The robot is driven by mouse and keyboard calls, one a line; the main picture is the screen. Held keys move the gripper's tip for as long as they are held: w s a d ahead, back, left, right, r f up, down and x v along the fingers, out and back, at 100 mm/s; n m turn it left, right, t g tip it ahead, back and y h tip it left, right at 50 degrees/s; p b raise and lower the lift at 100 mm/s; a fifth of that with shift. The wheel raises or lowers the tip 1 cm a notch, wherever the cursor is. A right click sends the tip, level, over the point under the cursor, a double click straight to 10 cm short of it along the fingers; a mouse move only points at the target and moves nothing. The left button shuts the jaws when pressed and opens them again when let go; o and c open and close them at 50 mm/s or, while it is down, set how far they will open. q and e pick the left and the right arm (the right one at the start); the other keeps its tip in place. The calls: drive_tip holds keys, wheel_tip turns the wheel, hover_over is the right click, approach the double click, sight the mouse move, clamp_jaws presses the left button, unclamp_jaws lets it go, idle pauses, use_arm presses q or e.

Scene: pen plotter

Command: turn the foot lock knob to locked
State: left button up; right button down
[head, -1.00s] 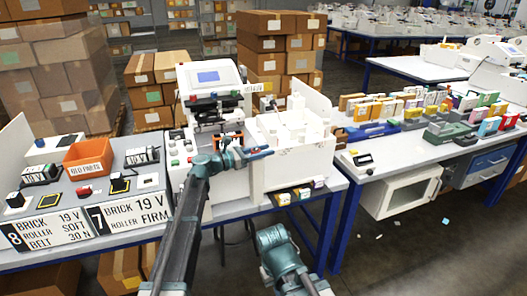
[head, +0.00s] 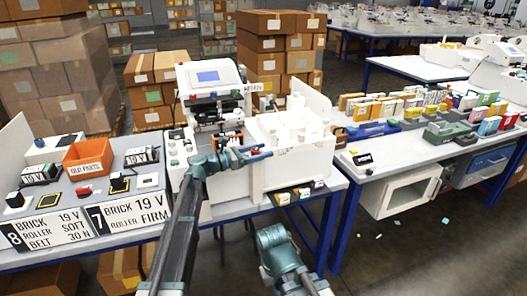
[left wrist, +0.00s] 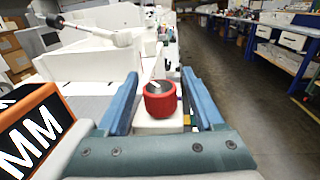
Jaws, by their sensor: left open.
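A red round knob (left wrist: 160,98) with a white pointer mark on its top sits on a white block (left wrist: 158,126) in the left wrist view. The mark slants across the top; I cannot read any lock labels. My left gripper (left wrist: 161,88) is open, with one blue finger on each side of the knob and gaps showing between. In the head view my left gripper (head: 258,154) is over the front of the white plotter machine (head: 295,165); the knob cannot be made out there. My right gripper is not seen; only a teal part of that arm shows low in the head view.
The machine's screen unit (head: 209,77) stands behind my left arm. An orange bin (head: 88,156) and label plates lie on the left table. Small coloured boxes (head: 400,103) fill the right table. A black and orange block marked "MM" (left wrist: 35,130) is close on the left in the wrist view.

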use_arm(q)
drive_tip(key=v, duration=1.3)
